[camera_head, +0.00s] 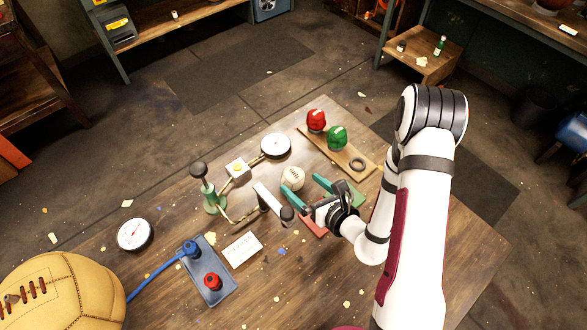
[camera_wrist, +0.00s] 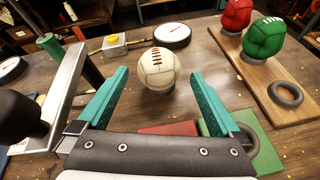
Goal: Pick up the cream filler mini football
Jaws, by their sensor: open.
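The cream mini football (camera_head: 293,177) is a small pale ball with dark lacing. It stands on the wooden table (camera_head: 330,265), in front of my gripper's fingertips. In the wrist view the cream ball (camera_wrist: 159,69) shows upright beyond and between the two teal fingers. My gripper (camera_head: 303,188) is open and empty, with its fingers apart on either side of the line to the ball. In the wrist view my gripper (camera_wrist: 158,80) shows a clear gap between its fingers. From these views I cannot tell the exact distance from the fingertips to the ball.
Red (camera_head: 316,120) and green (camera_head: 337,138) mini balls stand on a wooden board with a black ring (camera_head: 357,164). A gauge (camera_head: 276,146) lies behind the cream ball. A lever device (camera_head: 213,200) stands to the left. A large tan ball (camera_head: 65,290) fills the lower left corner.

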